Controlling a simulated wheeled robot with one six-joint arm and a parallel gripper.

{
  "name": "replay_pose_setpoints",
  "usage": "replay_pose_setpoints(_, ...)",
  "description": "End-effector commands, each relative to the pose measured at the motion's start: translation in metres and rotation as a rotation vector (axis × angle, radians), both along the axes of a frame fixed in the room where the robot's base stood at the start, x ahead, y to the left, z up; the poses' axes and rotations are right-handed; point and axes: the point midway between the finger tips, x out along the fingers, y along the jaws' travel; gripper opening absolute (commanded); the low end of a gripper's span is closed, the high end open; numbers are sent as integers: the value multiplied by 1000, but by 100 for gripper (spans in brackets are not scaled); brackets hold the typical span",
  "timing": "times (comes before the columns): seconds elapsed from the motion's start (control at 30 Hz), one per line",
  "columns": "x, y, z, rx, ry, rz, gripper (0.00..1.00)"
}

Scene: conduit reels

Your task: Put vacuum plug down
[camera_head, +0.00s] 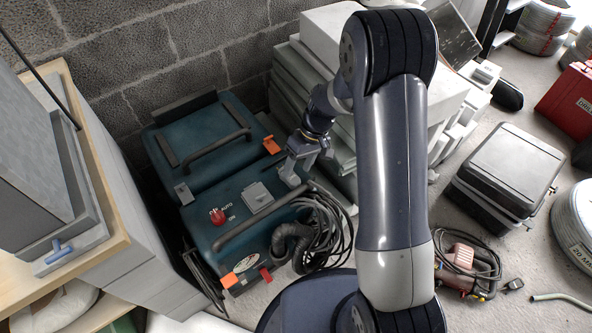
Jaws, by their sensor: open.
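The teal vacuum (240,200) stands by the block wall, with a red knob (217,216), a grey flap (257,195) and a dark handle on its top. Its black cable (325,232) hangs in a coiled bundle at its right front corner, beside a ribbed hose (283,243). My gripper (290,176) is open, pointing down just over the right rear part of the vacuum's top. I cannot make out a vacuum plug at the jaws; it is too small or hidden there. Whether the jaws touch the vacuum cannot be told.
A stack of grey-white slabs (300,88) stands right behind my gripper. A wooden-edged bench (110,215) is at the left. A black and grey case (507,170), a red corded tool (465,262) and a conduit reel (575,225) lie on the floor to the right, with bare floor between.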

Motion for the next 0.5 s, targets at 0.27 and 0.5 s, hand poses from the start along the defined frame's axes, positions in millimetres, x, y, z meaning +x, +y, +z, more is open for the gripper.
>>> replay_pose_setpoints(0.27, 14, -19, 62, 1, -3, -2, 57)
replay_pose_setpoints(0.5, 18, -27, 86, 1, -1, 0, 57)
